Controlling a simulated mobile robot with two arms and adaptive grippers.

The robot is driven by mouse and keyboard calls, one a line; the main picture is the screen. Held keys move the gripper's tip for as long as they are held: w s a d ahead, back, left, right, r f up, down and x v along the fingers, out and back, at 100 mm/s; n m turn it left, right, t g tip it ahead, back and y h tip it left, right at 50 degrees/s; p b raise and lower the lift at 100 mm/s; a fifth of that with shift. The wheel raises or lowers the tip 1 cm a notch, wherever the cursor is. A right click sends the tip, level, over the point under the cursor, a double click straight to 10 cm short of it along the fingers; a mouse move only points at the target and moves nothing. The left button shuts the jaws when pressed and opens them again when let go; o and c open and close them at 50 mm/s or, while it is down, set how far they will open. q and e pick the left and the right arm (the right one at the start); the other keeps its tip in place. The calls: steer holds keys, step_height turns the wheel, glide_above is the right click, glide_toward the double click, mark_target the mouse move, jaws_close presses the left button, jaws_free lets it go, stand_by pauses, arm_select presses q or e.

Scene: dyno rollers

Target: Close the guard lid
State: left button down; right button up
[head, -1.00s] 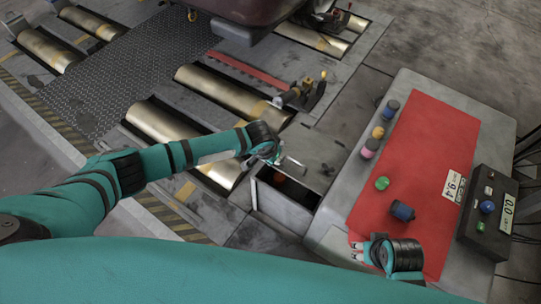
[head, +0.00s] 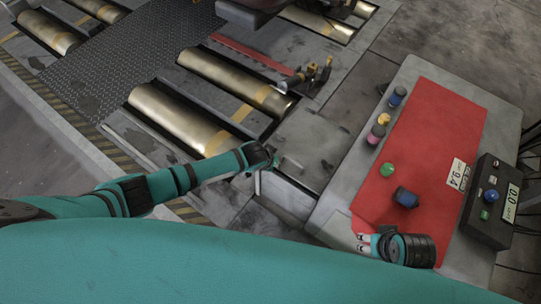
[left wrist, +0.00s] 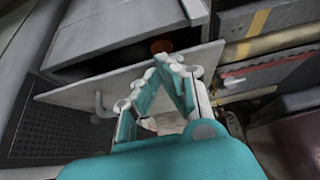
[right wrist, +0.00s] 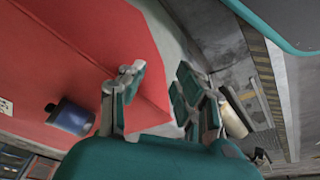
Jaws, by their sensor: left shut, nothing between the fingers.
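The guard lid (head: 312,150) is a grey plate with a small handle, over the grey box (head: 285,195) beside the cabinet. In the left wrist view the lid (left wrist: 75,94) is tilted, with a dark gap between it and the box; an orange-red thing (left wrist: 161,46) shows inside. My left gripper (head: 272,158) is at the lid's left edge. In the left wrist view its fingers (left wrist: 168,62) are shut and empty, overlapping the lid; I cannot tell if they touch it. My right gripper (head: 362,243) is open and empty over the front of the red mat (head: 435,140).
The mat lies on the grey cabinet (head: 340,205) and carries several coloured knobs, including a blue one (head: 405,197) near my right gripper. A black control box (head: 490,200) stands at right. Brass rollers (head: 180,118) lie in the floor at left.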

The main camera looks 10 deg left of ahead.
arm_select(q)
steer(key=shift+f, duration=0.4)
arm_select(e)
steer(key=shift+s+r, duration=0.1)
steer(key=shift+r, duration=0.45)
arm_select(q)
steer(key=shift+s, duration=0.1)
